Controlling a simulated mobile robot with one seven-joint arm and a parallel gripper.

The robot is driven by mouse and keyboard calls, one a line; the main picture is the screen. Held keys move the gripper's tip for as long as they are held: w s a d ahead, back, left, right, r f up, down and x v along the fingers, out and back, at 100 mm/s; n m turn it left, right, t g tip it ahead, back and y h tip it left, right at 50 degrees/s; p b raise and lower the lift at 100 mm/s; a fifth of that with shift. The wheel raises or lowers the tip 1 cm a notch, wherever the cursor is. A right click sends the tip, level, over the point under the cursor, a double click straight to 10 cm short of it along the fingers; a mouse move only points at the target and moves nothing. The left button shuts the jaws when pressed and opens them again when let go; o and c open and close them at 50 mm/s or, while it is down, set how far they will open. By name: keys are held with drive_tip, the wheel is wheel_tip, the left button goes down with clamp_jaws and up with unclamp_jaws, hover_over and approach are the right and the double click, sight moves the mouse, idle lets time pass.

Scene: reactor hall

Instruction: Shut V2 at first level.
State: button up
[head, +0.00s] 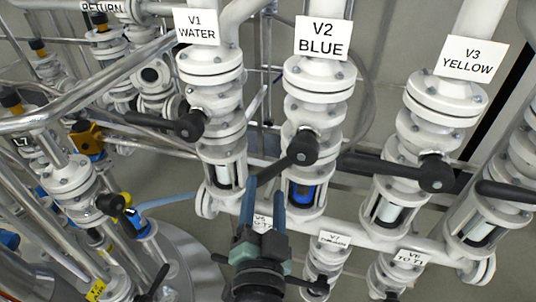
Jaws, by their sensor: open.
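The V2 valve is a white flanged body (305,108) on the middle vertical pipe, under a white sign reading "V2 BLUE" (322,38). Its black lever (278,168) runs from a round hub down and to the left, slanted across the pipe direction. A sight glass (301,193) below the valve shows blue. My gripper (264,188) reaches up from the bottom middle with two blue-grey fingers apart. The lever's lower left end is at the fingertips, seemingly between or just beyond them; I cannot tell whether they touch.
V1 (208,65) with its black lever (155,121) stands to the left. V3 (445,97) with its lever (390,165) stands to the right. Lower valves V7 (325,262) and V8 (395,272) flank my gripper's right side. Metal rails (110,80) cross the left.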

drive_tip(key=w+p, duration=0.2)
drive_tip(key=w, duration=0.6)
drive_tip(key=shift+d, duration=0.25)
clamp_jaws()
idle(1.1)
